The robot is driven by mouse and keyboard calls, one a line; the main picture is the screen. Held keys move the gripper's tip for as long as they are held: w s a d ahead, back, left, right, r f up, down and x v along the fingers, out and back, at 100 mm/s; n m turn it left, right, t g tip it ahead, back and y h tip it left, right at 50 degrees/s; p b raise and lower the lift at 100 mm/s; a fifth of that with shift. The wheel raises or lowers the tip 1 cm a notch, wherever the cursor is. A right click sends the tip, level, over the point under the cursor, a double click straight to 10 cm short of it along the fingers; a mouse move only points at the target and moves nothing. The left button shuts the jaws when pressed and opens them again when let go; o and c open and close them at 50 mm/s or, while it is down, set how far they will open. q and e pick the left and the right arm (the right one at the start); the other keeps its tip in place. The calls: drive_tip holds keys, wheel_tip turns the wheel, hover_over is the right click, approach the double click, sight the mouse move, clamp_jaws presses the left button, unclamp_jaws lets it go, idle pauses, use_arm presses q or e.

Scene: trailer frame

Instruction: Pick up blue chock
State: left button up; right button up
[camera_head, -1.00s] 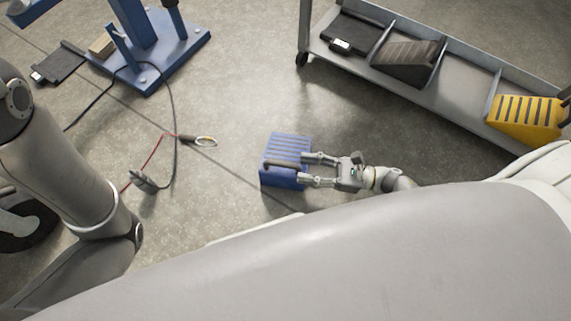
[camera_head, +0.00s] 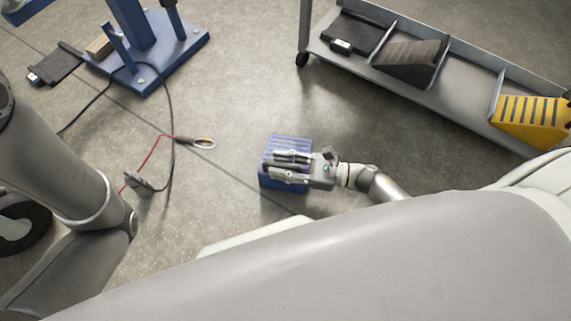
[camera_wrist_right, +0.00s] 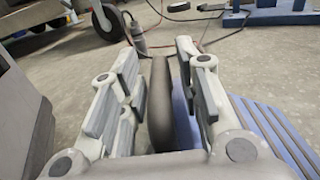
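The blue chock (camera_head: 287,138) stands on the floor in the middle of the head view, with a ribbed slope and a dark bar handle. My right gripper (camera_head: 279,165) is over it, one finger on each side of the handle. In the right wrist view, the handle (camera_wrist_right: 161,108) stands between the spread fingers of my right gripper (camera_wrist_right: 160,68), with gaps on both sides. The chock's blue ribs (camera_wrist_right: 268,125) show at the right there. My left gripper is out of the head view; only the left arm shows.
A grey wheeled rack (camera_head: 465,85) at the upper right holds a dark chock (camera_head: 408,60) and a yellow chock (camera_head: 530,118). A blue stand base (camera_head: 170,55) is at the upper left. Cables (camera_head: 172,115) lie on the floor left of the blue chock.

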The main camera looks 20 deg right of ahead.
clamp_jaws()
drive_tip(key=shift+w+r, duration=0.1)
idle(0.5)
